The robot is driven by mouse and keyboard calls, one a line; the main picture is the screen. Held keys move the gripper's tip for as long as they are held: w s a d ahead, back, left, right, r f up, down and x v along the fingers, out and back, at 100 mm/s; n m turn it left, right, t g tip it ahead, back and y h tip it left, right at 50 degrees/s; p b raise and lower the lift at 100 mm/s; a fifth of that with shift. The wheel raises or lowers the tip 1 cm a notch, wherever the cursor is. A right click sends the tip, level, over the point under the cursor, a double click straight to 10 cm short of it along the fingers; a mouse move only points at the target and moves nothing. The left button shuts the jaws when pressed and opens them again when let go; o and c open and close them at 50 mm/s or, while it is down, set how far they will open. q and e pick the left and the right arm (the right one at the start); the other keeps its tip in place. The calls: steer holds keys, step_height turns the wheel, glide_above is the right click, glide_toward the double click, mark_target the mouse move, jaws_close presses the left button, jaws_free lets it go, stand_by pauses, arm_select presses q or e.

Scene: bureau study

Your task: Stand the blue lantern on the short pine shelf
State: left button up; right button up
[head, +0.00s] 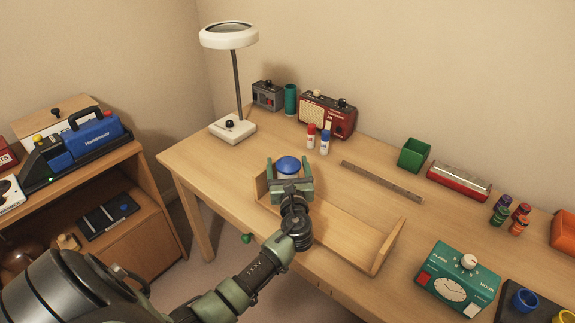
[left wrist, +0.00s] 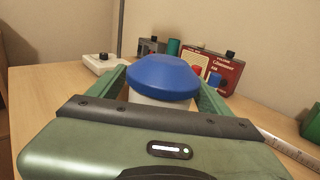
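The blue lantern (head: 288,166) has a domed blue cap over a pale body. It stands upright between the fingers of my left gripper (head: 289,172), and also shows in the left wrist view (left wrist: 160,77). The fingers lie close on both sides; I cannot tell whether they touch it. The gripper hides the lantern's base, so whether it rests on anything is unclear. The short pine shelf (head: 340,238) is a low board with upright ends on the desk. The lantern appears near its left end. My right gripper is not in view.
A white magnifier lamp (head: 232,130) stands behind left, and red and blue-capped bottles (head: 325,143) and a red radio (head: 327,115) behind. A ruler (head: 381,182) lies behind the shelf. A teal timer (head: 457,278) is to its right. The shelf's right part is bare.

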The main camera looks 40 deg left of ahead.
arm_select(q)
steer(key=shift+r, duration=0.15)
steer(key=shift+s+d, duration=0.2)
steer(key=shift+s, duration=0.05)
steer(key=v, duration=1.1)
steer(key=shift+d, duration=0.15)
steer(key=shift+s, duration=0.1)
stand_by(1.4)
